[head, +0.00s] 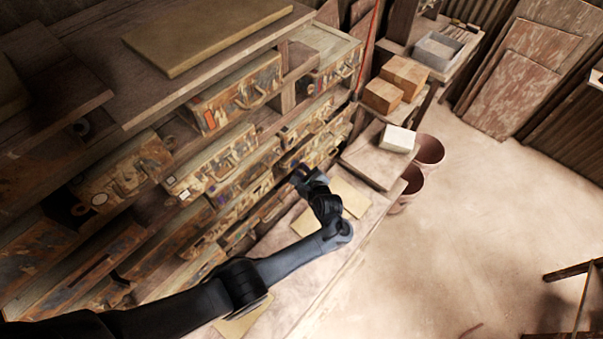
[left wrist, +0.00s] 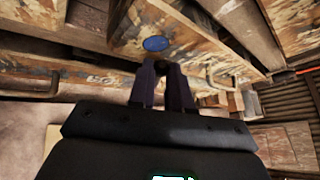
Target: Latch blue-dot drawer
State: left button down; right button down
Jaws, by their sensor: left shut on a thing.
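The blue-dot drawer (left wrist: 195,38) shows in the left wrist view, its worn, painted front marked by a blue oval dot (left wrist: 156,43). My left gripper (left wrist: 164,72) is just below the dot, its two dark fingers close together. A small dark knob-like part (left wrist: 160,65) shows between the fingertips, and the gripper is shut on it. The fingers hide most of this part, so I cannot tell its full shape. In the head view my left gripper (head: 304,177) is at the lower right drawers of the rack, and the dot cannot be made out there. My right gripper is out of view.
Other drawers (head: 235,92) fill the wooden rack, some pulled out. A ledge (head: 300,290) runs below them. Cardboard boxes (head: 403,76), a white block (head: 398,139) and brown buckets (head: 428,150) stand to the right. The floor (head: 480,220) is mostly clear.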

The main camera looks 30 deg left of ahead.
pick_arm(q)
jog(key=shift+w+d+r+m+g+b, duration=0.2)
jog(key=shift+w+m+g+b, duration=0.4)
jog(key=shift+b, duration=0.3)
jog(key=shift+w+d+r+m+g+b, duration=0.1)
jog(key=shift+w+r+m+g+b, duration=0.05)
jog(key=shift+w+m+g+b, duration=0.6)
jog(key=shift+w+d+r+m+g+b, duration=0.2)
jog(key=shift+w+m+g+b, duration=0.25)
jog(key=shift+b, duration=0.55)
jog(key=shift+s, duration=0.2)
jog(key=shift+a, duration=0.1)
jog(key=c, duration=1.2)
grip_release()
